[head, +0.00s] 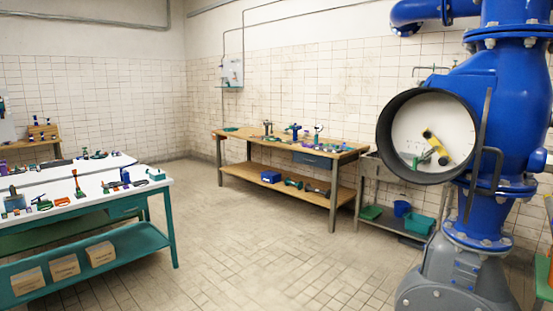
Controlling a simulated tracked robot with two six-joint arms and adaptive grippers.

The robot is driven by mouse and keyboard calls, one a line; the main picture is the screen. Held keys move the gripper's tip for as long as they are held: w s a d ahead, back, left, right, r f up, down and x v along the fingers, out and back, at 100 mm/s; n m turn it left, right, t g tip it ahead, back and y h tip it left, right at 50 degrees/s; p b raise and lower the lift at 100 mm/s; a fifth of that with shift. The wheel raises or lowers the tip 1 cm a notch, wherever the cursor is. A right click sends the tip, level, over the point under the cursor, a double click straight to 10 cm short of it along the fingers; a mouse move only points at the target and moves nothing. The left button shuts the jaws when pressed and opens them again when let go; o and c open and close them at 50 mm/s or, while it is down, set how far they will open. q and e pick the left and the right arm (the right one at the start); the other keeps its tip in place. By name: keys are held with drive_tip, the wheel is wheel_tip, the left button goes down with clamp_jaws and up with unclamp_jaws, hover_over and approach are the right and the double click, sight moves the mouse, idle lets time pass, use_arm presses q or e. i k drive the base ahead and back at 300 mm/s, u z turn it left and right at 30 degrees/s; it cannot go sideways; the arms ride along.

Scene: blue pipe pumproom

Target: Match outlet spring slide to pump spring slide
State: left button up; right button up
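A large blue pump (505,125) with bolted flanges stands at the right. On its near side is a round black-rimmed face (384,135) with a pale inside. A yellow and green part (436,148) sits at a tilt on that pale face, with small marks beside it. I cannot tell whether this part is a spring slide, and no outlet or pump spring slide can be told for sure at this distance. Neither of my grippers is in view.
A wooden workbench (335,155) with tools stands at the back wall. A white-topped teal table (100,201) with small tools stands at the left. A low rack with a blue bucket (402,208) and a teal bin (418,223) is beside the pump. The tiled floor (240,250) between is clear.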

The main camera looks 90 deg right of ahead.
sight(416, 161)
drive_tip(key=u, duration=0.5)
drive_tip(key=i, duration=0.3)
drive_tip(key=z, duration=2.35)
drive_tip(key=i, duration=0.2)
drive_tip(key=z, duration=2.2)
drive_tip(key=i, duration=1.7)
drive_tip(key=u, duration=0.35)
